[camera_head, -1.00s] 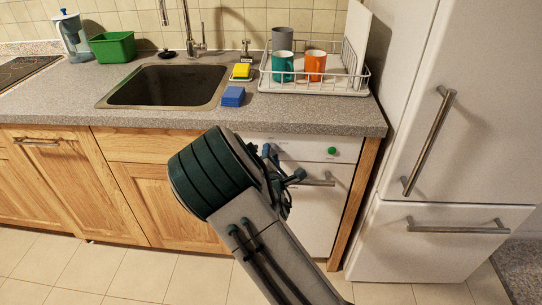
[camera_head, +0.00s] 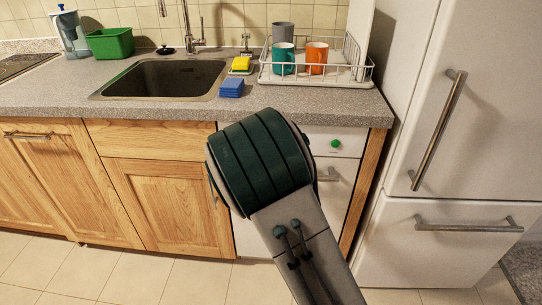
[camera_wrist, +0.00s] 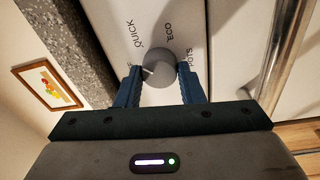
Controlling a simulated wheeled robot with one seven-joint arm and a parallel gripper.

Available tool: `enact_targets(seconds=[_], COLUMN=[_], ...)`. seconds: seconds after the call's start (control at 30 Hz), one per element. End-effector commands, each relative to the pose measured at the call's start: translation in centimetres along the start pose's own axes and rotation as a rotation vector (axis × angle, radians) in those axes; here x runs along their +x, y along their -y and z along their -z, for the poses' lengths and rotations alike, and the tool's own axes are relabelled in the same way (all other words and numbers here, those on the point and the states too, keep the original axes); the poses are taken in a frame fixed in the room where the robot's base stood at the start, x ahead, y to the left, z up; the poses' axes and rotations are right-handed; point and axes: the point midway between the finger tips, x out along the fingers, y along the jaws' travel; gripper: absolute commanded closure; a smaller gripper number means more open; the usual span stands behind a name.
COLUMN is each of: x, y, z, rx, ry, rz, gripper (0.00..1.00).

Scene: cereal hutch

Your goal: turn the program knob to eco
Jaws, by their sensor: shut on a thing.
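The program knob (camera_wrist: 158,66) is a round grey dial on the white dishwasher panel in the wrist view. A pale mark shows on its left side, toward a partly hidden label ending in E. The ECO label (camera_wrist: 168,32) is printed above the knob, QUICK (camera_wrist: 135,34) to its upper left and POTS (camera_wrist: 188,57) to its right. My gripper (camera_wrist: 160,75) has its blue fingers on both sides of the knob, shut on it. In the head view, my arm hides the knob and the gripper; the dishwasher (camera_head: 333,155) shows beside it.
A green button (camera_head: 335,143) is on the panel's right, above a bar handle (camera_head: 328,175). The speckled countertop (camera_head: 330,105) overhangs above, with a dish rack (camera_head: 370,83) on it. The fridge (camera_head: 425,100) stands close on the right. Floor at left is free.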

Motion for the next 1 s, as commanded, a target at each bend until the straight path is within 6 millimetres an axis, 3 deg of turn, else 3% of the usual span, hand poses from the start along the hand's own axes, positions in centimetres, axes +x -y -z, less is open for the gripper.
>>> enact_targets(seconds=[1.0], x=[0.00], y=[0.37], z=[0.01], rx=[0.958], ry=[0.054], rz=[-0.081], gripper=[0.88])
